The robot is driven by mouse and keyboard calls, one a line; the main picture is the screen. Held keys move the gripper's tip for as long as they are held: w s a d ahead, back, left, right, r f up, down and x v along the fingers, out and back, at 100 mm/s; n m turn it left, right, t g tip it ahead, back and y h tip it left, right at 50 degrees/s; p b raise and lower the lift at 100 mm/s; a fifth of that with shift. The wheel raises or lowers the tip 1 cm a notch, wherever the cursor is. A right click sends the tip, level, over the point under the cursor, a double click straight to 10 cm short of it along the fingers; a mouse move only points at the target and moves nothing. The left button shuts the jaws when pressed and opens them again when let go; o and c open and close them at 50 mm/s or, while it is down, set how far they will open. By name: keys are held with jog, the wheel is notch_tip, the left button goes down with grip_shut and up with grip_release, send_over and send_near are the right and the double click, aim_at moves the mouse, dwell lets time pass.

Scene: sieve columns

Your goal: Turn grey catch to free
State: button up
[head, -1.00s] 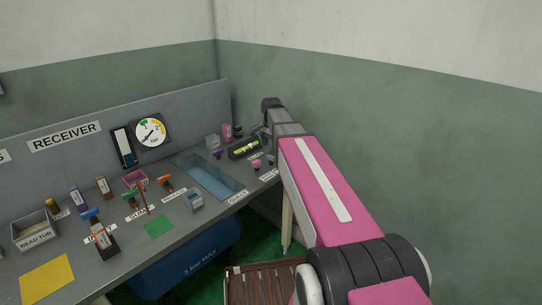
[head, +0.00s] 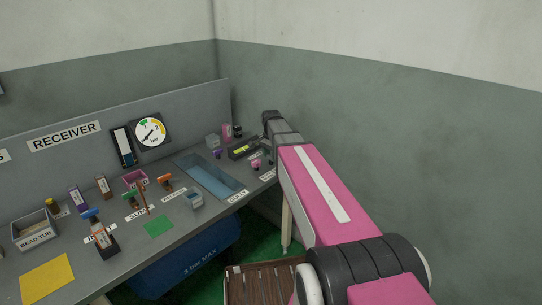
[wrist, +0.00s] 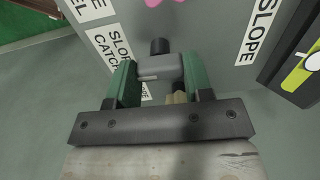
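In the wrist view, the grey catch (wrist: 160,67) is a rounded grey block with a dark round post at its far side. It lies between the two green fingers of my gripper (wrist: 159,72). I see almost no gap on either side, and I cannot tell whether the fingers press on it. A label reading "SLOPE CATCH" (wrist: 108,50) lies under and beside the left finger, partly covered. In the head view my gripper (head: 266,133) is at the bench's far right corner; its fingertips and the catch are largely hidden there.
A dark box with a yellow-green vial (wrist: 303,75) stands close right of my gripper. Pink and purple knobs (head: 255,164) stand nearby. A sunken blue trough (head: 210,178) lies to the left on the bench. The back panel and the wall are close to the arm.

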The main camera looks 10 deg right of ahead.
dwell(0.3)
jog(key=n, duration=0.4)
jog(key=shift+n, duration=0.4)
jog(key=n, duration=0.4)
jog(key=shift+n, duration=0.3)
jog(key=n, duration=0.4)
jog(key=shift+n, duration=2.2)
jog(key=o, duration=0.9)
jog(key=shift+r, duration=0.1)
